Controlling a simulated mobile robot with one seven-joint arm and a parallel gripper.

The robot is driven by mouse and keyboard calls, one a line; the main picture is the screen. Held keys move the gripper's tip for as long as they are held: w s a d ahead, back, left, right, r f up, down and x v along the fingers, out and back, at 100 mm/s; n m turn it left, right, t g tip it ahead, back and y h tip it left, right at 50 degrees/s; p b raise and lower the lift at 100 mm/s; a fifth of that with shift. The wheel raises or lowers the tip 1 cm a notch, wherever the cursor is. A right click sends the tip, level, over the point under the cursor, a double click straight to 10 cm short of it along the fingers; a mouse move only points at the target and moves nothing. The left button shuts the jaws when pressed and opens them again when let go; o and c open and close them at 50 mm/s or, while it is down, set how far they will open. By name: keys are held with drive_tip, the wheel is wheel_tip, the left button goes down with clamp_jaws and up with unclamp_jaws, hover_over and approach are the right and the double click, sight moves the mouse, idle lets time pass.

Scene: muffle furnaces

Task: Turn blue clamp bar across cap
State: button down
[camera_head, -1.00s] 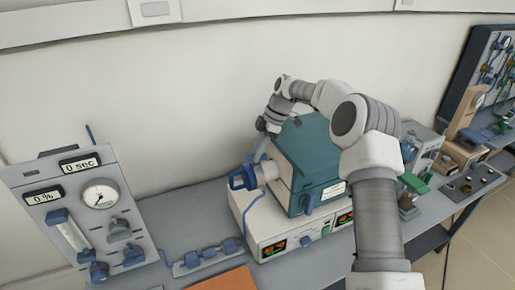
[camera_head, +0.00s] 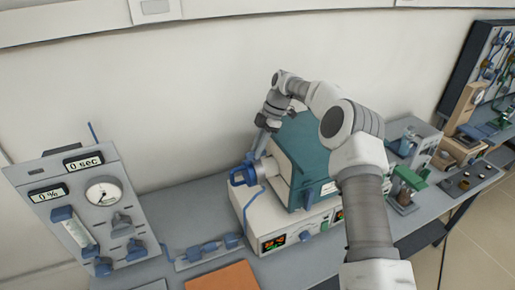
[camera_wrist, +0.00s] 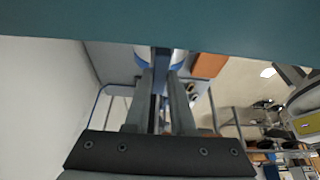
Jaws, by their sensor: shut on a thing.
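The teal furnace (camera_head: 303,160) stands on a white control base. On its left side a pale cylindrical end with a blue rim, apparently the cap (camera_head: 267,169), sticks out, with a blue clamp part (camera_head: 242,175) around its outer end. My gripper (camera_head: 261,146) reaches down behind the furnace's left side, and its fingertips are hard to see there. In the wrist view my gripper (camera_wrist: 161,82) is shut on a narrow blue bar (camera_wrist: 160,62), apparently the clamp bar. The pale, blue-edged cap shows on both sides of it. The teal furnace body hides the top of that view.
A blue-handled valve strip (camera_head: 206,250) and an orange mat (camera_head: 222,276) lie in front. The wall (camera_head: 200,90) is close behind the arm. Bench equipment (camera_head: 409,185) stands at the right.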

drive_tip(key=c, duration=0.8)
unclamp_jaws()
drive_tip(key=shift+o, duration=0.2)
drive_tip(key=p+v, duration=0.2)
drive_tip(key=v, duration=1)
drive_tip(key=shift+a, duration=0.1)
